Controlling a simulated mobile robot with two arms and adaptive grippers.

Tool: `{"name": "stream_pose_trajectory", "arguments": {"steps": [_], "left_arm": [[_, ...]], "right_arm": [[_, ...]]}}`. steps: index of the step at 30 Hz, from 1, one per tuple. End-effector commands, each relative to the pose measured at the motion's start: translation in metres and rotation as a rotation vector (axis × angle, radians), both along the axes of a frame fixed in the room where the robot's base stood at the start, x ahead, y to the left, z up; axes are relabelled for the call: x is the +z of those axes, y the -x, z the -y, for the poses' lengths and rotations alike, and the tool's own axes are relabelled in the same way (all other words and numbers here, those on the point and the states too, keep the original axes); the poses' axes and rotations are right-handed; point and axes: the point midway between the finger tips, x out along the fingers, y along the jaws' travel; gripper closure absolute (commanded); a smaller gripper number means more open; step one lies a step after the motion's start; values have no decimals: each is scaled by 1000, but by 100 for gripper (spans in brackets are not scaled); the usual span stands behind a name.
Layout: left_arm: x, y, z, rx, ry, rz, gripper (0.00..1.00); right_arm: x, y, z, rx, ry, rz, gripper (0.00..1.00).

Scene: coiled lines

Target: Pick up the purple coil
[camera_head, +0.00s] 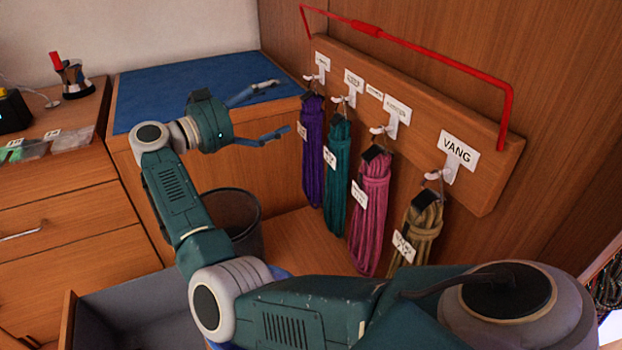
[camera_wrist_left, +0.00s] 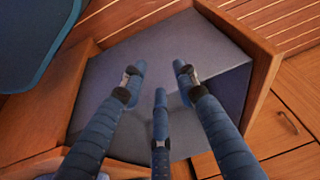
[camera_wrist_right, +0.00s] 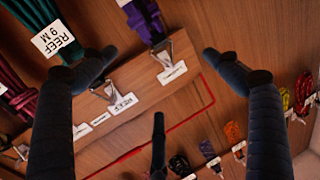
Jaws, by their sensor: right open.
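The purple coil (camera_head: 312,150) hangs from the leftmost hook of a wooden board in the head view. In the right wrist view the purple coil (camera_wrist_right: 146,22) shows at the top, partly cut off by the frame. My right gripper (camera_head: 280,109) is open and empty, to the left of the purple coil and apart from it, its fingers pointing toward it. My left gripper (camera_wrist_left: 158,78) shows only in the left wrist view; its fingers are apart with nothing between them, above a grey-lined open drawer or bin (camera_wrist_left: 200,50).
Beside the purple coil hang a teal coil (camera_head: 337,175), a pink coil (camera_head: 371,215) and a tan coil (camera_head: 418,228). The hook board (camera_head: 420,105) carries a red bar (camera_head: 420,48). A dark bucket (camera_head: 234,215) stands below my right arm. A blue-topped cabinet (camera_head: 165,85) is behind.

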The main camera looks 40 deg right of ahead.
Motion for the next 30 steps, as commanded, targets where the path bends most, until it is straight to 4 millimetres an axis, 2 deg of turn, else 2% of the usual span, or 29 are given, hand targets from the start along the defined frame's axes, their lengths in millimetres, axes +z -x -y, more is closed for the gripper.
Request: {"name": "stream_pose_trajectory", "arguments": {"steps": [1,6,11,18,26,30], "left_arm": [[-4,-1,0,1,2,21,70],[27,7,-2,4,4,47,70],[41,5,-1,3,9,78,70],[54,-28,8,-7,36,206,70],[62,-46,14,-13,53,281,70],[73,-67,21,-20,73,375,70]], "right_arm": [[-31,0,0,0,1,2,11],[-56,0,0,0,1,3,11],[-61,1,8,-2,1,2,11],[-60,3,45,-3,2,2,11],[-60,4,61,-1,1,2,11],[-61,8,74,-3,2,2,11]]}}
